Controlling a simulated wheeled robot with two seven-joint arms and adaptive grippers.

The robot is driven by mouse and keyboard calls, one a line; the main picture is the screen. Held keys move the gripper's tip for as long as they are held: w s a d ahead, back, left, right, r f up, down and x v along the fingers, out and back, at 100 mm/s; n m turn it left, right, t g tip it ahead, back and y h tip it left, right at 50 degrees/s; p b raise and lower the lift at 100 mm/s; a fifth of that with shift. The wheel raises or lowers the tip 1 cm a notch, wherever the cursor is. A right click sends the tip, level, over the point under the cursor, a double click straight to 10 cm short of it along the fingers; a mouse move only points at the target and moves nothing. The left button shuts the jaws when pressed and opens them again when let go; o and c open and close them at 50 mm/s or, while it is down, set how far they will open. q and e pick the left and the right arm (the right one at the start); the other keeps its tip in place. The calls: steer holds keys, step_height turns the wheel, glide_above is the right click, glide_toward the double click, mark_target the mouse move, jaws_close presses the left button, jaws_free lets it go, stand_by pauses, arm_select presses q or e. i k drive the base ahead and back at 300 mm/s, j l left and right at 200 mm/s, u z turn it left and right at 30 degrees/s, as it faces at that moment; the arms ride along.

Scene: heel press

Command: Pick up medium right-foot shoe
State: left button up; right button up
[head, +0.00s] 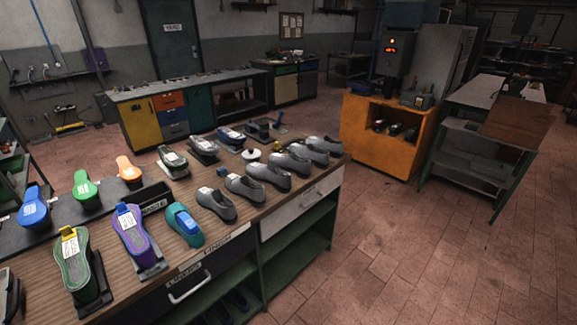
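Several grey shoes stand in a slanting row on the wooden workbench (188,262), from a near grey shoe (217,205) to a far grey shoe (326,146). Small white labels show on some of them. I cannot read their size or foot, so I cannot tell which is the medium right-foot shoe. A teal shoe (185,224), a purple and blue shoe form (132,232) and a green shoe form with a yellow block (75,265) stand nearer, at the left. Neither of my grippers is in view.
Blue (33,210), green (86,190) and orange (129,172) sole-shaped pieces stand by a dark tray along the bench's back. An orange cabinet (374,150) holding shoes stands beyond the bench, and a metal table (478,145) right of it. The tiled floor at right is clear.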

mark_target(302, 167)
steer(key=i+l, duration=0.15)
steer(key=l, duration=0.2)
steer(key=i+l, duration=0.1)
steer(key=l, duration=0.3)
steer(key=i+l+z, duration=0.1)
steer(key=l, duration=0.25)
steer(key=i+l, duration=0.2)
steer(key=l, duration=0.2)
steer(key=i+l, duration=0.15)
steer(key=l, duration=0.2)
steer(key=k+z, duration=0.05)
